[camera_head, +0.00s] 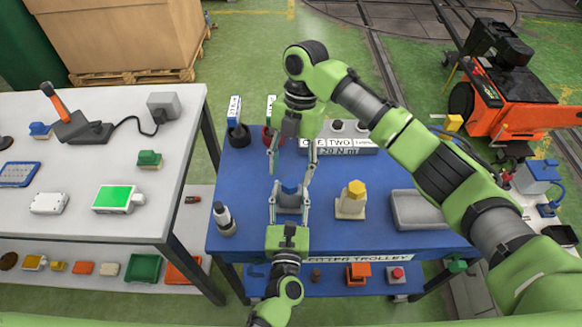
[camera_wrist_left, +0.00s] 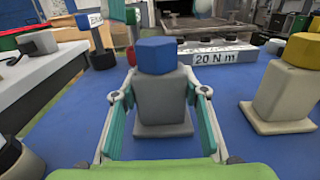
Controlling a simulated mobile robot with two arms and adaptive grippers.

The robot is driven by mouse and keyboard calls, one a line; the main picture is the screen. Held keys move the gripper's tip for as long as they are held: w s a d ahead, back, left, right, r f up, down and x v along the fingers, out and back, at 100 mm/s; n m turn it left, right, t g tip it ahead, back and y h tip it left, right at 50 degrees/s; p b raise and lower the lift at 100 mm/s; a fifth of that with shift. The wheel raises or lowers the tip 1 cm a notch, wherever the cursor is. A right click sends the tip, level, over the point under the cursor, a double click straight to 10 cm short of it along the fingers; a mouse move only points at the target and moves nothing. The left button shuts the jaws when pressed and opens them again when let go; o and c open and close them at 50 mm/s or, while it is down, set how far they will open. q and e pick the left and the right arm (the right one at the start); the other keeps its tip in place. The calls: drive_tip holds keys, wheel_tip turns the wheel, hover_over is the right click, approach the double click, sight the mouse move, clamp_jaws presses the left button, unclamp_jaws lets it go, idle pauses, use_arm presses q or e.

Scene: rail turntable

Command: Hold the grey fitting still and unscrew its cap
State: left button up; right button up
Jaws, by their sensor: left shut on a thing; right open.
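The grey fitting (camera_wrist_left: 163,102) stands upright on the blue trolley top, with a blue cap (camera_wrist_left: 157,55) on top of it. In the head view the fitting (camera_head: 289,202) and its blue cap (camera_head: 289,189) are partly covered by my grippers. My left gripper (camera_head: 288,197) reaches in from the near side and is shut on the fitting's body, one finger on each side; it also shows in the left wrist view (camera_wrist_left: 161,95). My right gripper (camera_head: 291,175) points down from above, open and empty, its fingertips apart above the cap.
A beige fitting with a yellow cap (camera_head: 351,200) stands close to the right. A grey tray (camera_head: 416,209) lies further right, and a dark bottle-like item (camera_head: 223,219) stands at the left. The "20 N m" block (camera_head: 345,147) is behind. A white table (camera_head: 180,120) stands left.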

sight(291, 182)
drive_tip(key=m+y, duration=0.1)
drive_tip(key=m, duration=0.3)
drive_tip(key=shift+s+m+t, duration=0.1)
drive_tip(key=shift+m+t, duration=0.3)
drive_tip(key=m+t, duration=0.1)
drive_tip(key=m, duration=0.4)
drive_tip(key=shift+s+d+m+y, duration=0.1)
drive_tip(key=shift+m+y, duration=0.2)
drive_tip(key=shift+y, duration=0.1)
drive_tip(key=m+t, duration=0.1)
drive_tip(key=m, duration=0.1)
drive_tip(key=m+t, duration=0.1)
drive_tip(key=m, duration=0.2)
drive_tip(key=shift+s, duration=0.1)
drive_tip(key=m+t, duration=0.1)
drive_tip(key=m, duration=0.3)
drive_tip(key=shift+m+h, duration=0.3)
drive_tip(key=shift+f, duration=0.1)
drive_tip(key=shift+f, duration=1.9)
